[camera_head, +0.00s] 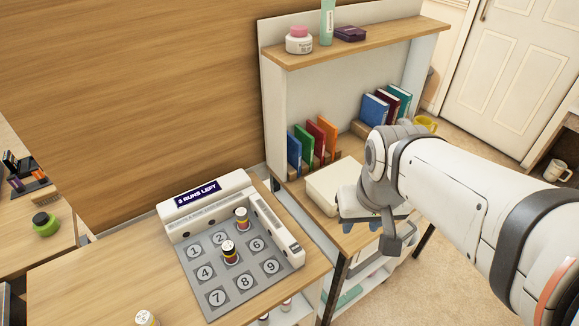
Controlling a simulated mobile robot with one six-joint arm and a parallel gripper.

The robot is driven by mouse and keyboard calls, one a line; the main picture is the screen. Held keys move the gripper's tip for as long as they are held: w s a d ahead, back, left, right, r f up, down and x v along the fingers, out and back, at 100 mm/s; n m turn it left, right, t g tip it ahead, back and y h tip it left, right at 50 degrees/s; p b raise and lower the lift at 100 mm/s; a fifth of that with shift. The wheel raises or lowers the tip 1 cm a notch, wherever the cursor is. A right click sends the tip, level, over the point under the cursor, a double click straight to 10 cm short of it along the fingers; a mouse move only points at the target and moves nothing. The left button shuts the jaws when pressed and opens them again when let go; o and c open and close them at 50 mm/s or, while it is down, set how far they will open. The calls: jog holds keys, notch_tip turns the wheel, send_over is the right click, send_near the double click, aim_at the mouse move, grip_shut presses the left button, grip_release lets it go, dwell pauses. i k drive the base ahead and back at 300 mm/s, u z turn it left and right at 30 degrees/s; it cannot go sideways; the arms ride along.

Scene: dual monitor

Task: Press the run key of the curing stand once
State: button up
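The curing stand is a grey plate with numbered spots (208,272), framed by white walls at the back and right. Its display (198,193) reads "3 RUNS LEFT". One small bottle (241,218) stands at the upper right spot, and another, black-capped bottle (230,251) stands on the middle spot. A small dark mark shows near the front end of the right wall; I cannot tell whether it is the run key. My gripper (362,224) is to the right of the stand, over the neighbouring desk and apart from the stand. Its fingertips are mostly hidden, so its opening is unclear.
A pale box (334,185) lies beside my gripper, on the desk under the shelf (370,40). Several books stand behind it. A white-capped bottle (146,318) is at the front table edge, and a green round container (45,224) is at far left. The table left of the stand is mostly clear.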

aim_at(295, 247)
jog(key=z, duration=0.05)
jog(key=k, duration=0.9)
jog(key=u, duration=0.3)
jog(key=i, duration=1)
jog(key=u, duration=0.05)
